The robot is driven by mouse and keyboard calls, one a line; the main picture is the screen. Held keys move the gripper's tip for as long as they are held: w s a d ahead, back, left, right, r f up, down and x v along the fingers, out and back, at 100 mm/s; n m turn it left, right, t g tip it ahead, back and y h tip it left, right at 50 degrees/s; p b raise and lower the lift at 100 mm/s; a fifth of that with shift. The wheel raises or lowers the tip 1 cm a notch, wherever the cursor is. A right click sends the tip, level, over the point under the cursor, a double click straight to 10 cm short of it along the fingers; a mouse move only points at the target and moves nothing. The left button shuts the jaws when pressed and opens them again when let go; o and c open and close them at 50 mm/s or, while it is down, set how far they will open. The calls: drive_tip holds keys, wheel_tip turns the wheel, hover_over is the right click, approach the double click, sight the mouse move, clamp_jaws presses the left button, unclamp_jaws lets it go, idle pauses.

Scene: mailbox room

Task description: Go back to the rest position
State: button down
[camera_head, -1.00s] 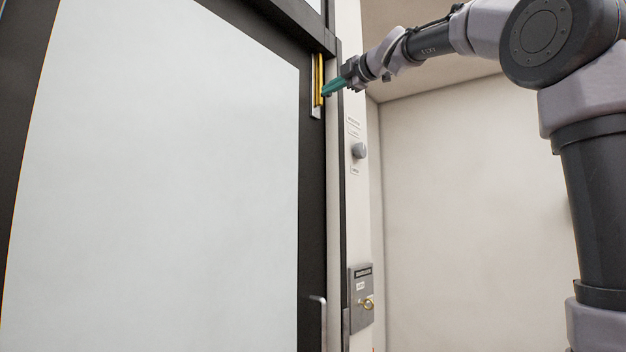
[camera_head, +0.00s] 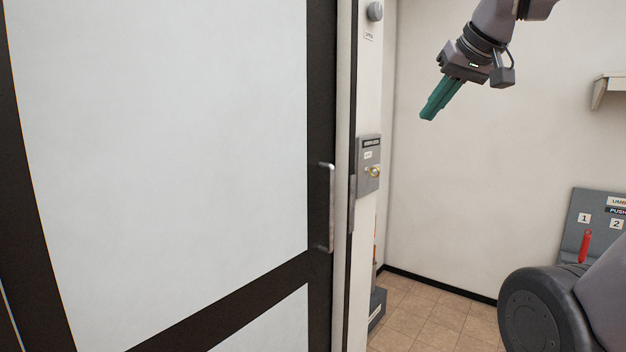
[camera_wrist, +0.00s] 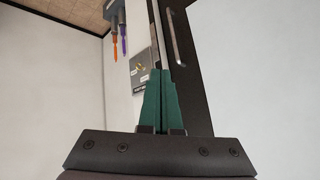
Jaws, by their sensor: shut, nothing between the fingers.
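My gripper (camera_head: 430,112) hangs at the upper right of the head view, with its green fingers shut and pointing down and to the left. Nothing is between the fingers. It is in free air in front of the pale wall, apart from the door. In the wrist view the green fingers (camera_wrist: 161,75) lie together.
A dark-framed door (camera_head: 323,100) with white panels and a metal handle (camera_head: 328,207) fills the left. Beside it are a grey key box (camera_head: 369,165) and a round knob (camera_head: 375,11). A numbered grey panel (camera_head: 573,225) with a red item (camera_head: 586,245) is at the right.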

drive_tip(key=s+d+f+m+g+h, duration=0.1)
drive_tip(key=s+f+m, duration=0.3)
drive_tip(key=f, duration=0.4)
drive_tip(key=shift+s+d+f+m, duration=0.3)
drive_tip(key=shift+s+d+m, duration=0.1)
drive_tip(key=shift+s+d, duration=0.45)
